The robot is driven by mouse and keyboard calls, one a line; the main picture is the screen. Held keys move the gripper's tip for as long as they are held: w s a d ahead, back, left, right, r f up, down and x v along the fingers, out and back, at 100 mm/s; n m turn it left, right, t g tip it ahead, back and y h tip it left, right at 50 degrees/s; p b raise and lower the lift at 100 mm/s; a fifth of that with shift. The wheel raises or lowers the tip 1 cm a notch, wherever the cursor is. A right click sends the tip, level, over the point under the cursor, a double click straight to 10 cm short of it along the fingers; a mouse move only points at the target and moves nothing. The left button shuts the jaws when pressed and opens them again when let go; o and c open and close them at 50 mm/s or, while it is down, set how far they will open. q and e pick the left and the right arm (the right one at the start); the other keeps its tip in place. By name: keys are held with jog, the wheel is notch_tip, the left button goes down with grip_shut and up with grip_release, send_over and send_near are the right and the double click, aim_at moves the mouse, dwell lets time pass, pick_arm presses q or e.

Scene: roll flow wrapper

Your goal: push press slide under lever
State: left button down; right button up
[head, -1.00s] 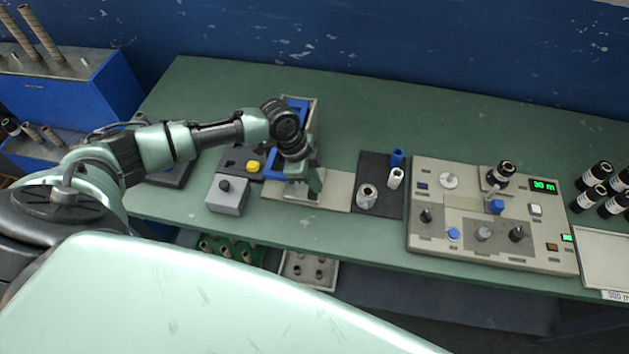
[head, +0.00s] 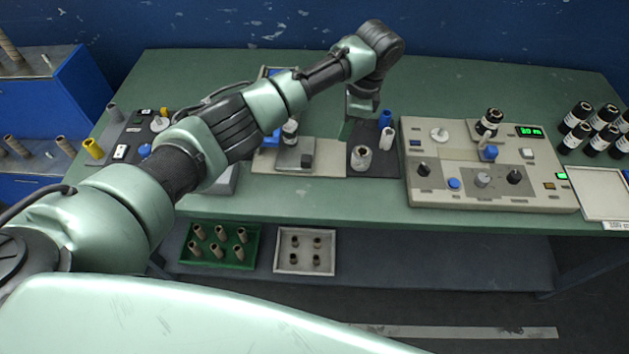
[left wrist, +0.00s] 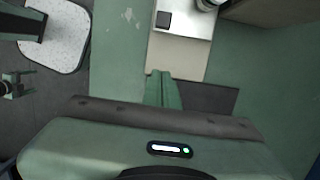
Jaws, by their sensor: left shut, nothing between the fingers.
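The press stands at mid-table on a beige base (head: 325,158), with its blue frame (head: 270,140) partly hidden behind my left arm. A grey metal slide (head: 290,155) with a dark square block (head: 307,160) lies on the base; in the left wrist view the slide (left wrist: 180,50) shows at the top. A pale cylindrical part (head: 290,131) stands at its back edge. I cannot make out the lever clearly. My left gripper (head: 347,130) is shut and empty, at the base's right end, apart from the slide; its fingertips show in the left wrist view (left wrist: 163,76).
A dark mat (head: 372,165) right of the base holds a metal spool (head: 361,158), a blue cylinder (head: 385,119) and a white one (head: 388,138). A control panel (head: 490,192) stands further right. Trays (head: 304,270) sit on the lower shelf.

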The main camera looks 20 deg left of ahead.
aim_at(303, 157)
pick_arm(q)
jog(key=f, duration=0.2)
jog(key=a+f+p, duration=0.1)
jog(key=f, duration=0.5)
jog(key=shift+s+a+f+p, duration=0.15)
jog(key=shift+s+a+p, duration=0.15)
jog(key=shift+s+p, duration=0.1)
jog(key=a, duration=0.1)
jog(key=a+p, duration=0.2)
jog(key=shift+s+f, duration=0.25)
jog(key=shift+s, duration=0.1)
jog(key=shift+s+a+f, duration=0.1)
jog(key=shift+s+a, duration=0.1)
jog(key=shift+a, duration=0.3)
pick_arm(e)
jog(key=shift+w+a+r, duration=0.1)
jog(key=shift+w+r, duration=0.05)
jog(key=shift+r, duration=1.5)
pick_arm(q)
jog(key=a+p, duration=0.1)
jog(key=a, duration=0.1)
jog(key=s+a+p, duration=0.1)
jog(key=a+p, duration=0.1)
jog(key=shift+s, duration=0.1)
jog(key=shift+a, duration=0.2)
jog(key=shift+y, duration=0.3)
pick_arm(e)
notch_tip(303, 157, up, 3)
jog(key=shift+f, duration=0.15)
